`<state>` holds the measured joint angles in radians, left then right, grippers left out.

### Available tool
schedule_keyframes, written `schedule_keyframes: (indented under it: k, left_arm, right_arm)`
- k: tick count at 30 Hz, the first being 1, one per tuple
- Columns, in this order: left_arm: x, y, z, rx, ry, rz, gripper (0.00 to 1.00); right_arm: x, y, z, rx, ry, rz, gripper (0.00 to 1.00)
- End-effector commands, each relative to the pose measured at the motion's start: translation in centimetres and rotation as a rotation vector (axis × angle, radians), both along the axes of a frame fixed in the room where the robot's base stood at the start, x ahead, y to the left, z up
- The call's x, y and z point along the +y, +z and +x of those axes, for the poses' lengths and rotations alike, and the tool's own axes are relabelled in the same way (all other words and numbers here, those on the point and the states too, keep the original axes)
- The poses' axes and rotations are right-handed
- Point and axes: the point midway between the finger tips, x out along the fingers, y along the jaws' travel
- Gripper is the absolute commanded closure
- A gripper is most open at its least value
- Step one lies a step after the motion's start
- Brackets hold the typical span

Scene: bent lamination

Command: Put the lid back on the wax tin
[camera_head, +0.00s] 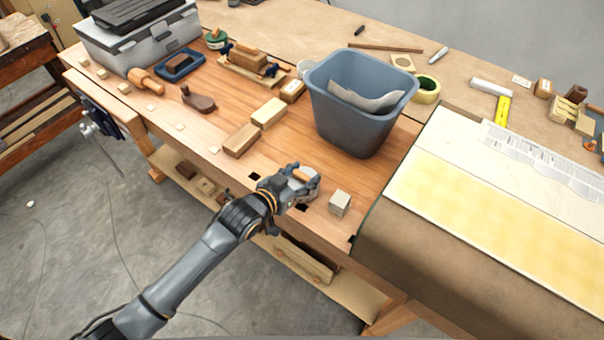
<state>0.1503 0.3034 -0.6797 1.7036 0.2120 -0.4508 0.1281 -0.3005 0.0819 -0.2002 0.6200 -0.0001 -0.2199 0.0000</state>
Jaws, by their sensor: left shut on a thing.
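My left gripper (303,180) is low over the front edge of the workbench, shut on a round, pale metallic thing (302,187) that looks like the lid. The fingers cover much of it. A small orange-brown patch shows between the fingers; I cannot tell whether it is wax or something else. Whether the wax tin sits under or beside the held thing is hidden. A small green round tin (216,39) stands at the back left, far from the gripper; I cannot tell if it is the wax tin. My right gripper is not in view.
A grey-blue bin (358,115) stands behind and right of the gripper. A pale block (340,203) lies close to its right. Wooden blocks (242,139) lie to the left. A brown-sided box-like surface with a yellow sheet (490,210) fills the right. Dark holes pierce the bench's front strip.

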Motion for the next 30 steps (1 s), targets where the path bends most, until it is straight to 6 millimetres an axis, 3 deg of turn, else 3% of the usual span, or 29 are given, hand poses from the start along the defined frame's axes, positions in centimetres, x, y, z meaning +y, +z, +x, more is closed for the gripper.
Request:
schedule_keyframes:
  k: [30]
  left_arm:
    - [0.0,-1.2,0.0,-0.001,0.000,-0.001,0.72]
  right_arm:
    - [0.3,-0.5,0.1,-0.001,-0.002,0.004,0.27]
